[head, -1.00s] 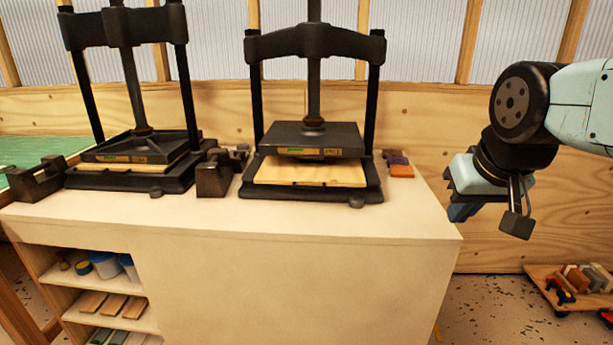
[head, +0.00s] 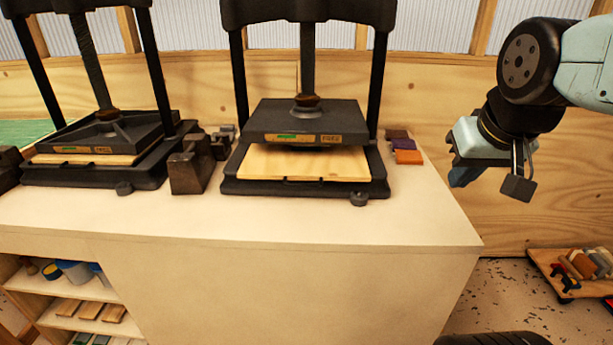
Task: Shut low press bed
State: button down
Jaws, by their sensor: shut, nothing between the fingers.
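Two black screw presses stand on a pale bench. The right press has a black base bed (head: 232,187) with a wooden board (head: 300,164) on it. Its upper plate (head: 305,122) hangs above the board with a dark gap between them. The left press (head: 95,150) has its plate down close to a wooden board (head: 85,159) on its bed. I cannot tell whether either bed slides out. My gripper (head: 460,178) is at the right, past the bench's right end, shut and empty. It is apart from both presses.
The bench top (head: 330,222) is clear in front of the presses. Dark metal blocks (head: 190,172) stand between them. Small coloured blocks (head: 407,157) lie right of the right press. A low wooden dolly (head: 575,275) with objects is on the floor at right.

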jog(key=w+a+f+n+g, duration=0.1)
jog(key=w+a+f+n, duration=0.1)
jog(key=w+a+n, duration=0.75)
jog(key=w+a+f+n, duration=0.25)
jog(key=a+n, duration=0.45)
jog(key=n, duration=0.7)
jog(key=w+a+f+n+g, duration=0.1)
jog(key=w+a+f+n, duration=0.2)
jog(key=w+a+n, duration=0.65)
jog(key=w+d+f+n, duration=0.1)
jog(key=w+f+n, duration=0.1)
jog(key=f, duration=0.8)
jog(key=shift+w+d, duration=0.35)
jog(key=shift+w, duration=0.15)
